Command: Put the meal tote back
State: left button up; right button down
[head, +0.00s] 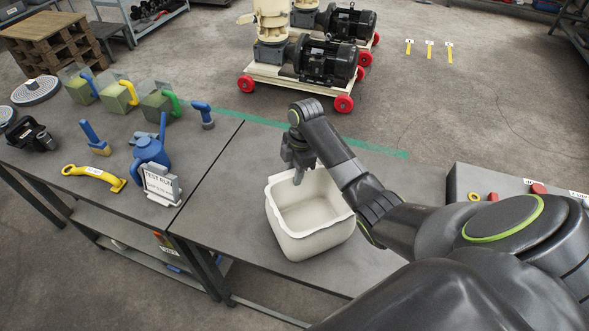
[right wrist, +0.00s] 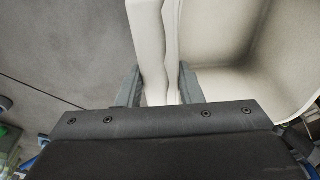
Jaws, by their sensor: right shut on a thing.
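The meal tote (head: 310,240) is an open, empty-looking cream bin. It stands upright on, or just above, the dark bench (head: 215,215); I cannot tell which. My right gripper (head: 297,178) is at the tote's far left rim and is shut on that rim. In the right wrist view, the fingers (right wrist: 160,85) are on either side of the tote's wall (right wrist: 150,45), with the inside of the tote to the right. My left gripper is not in view.
A grey control box (head: 480,182) stands at the right. Wheeled motor machines (head: 310,60) stand beyond on the floor.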

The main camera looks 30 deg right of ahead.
jog(key=shift+f, duration=0.3)
dwell(0.5)
grip_release()
dwell(0.6)
dwell(0.4)
notch_tip(320, 180, up, 2)
jog(key=p, duration=0.3)
jog(key=shift+d+r, duration=0.1)
jog(key=shift+r, duration=0.15)
jog(key=shift+d+r+p, duration=0.2)
jog(key=shift+r+p, duration=0.2)
jog(key=shift+r, duration=0.7)
jog(key=shift+d+r, duration=0.15)
jog(key=shift+r, duration=0.9)
jog(key=shift+d+r, duration=0.15)
jog(key=shift+r, duration=0.9)
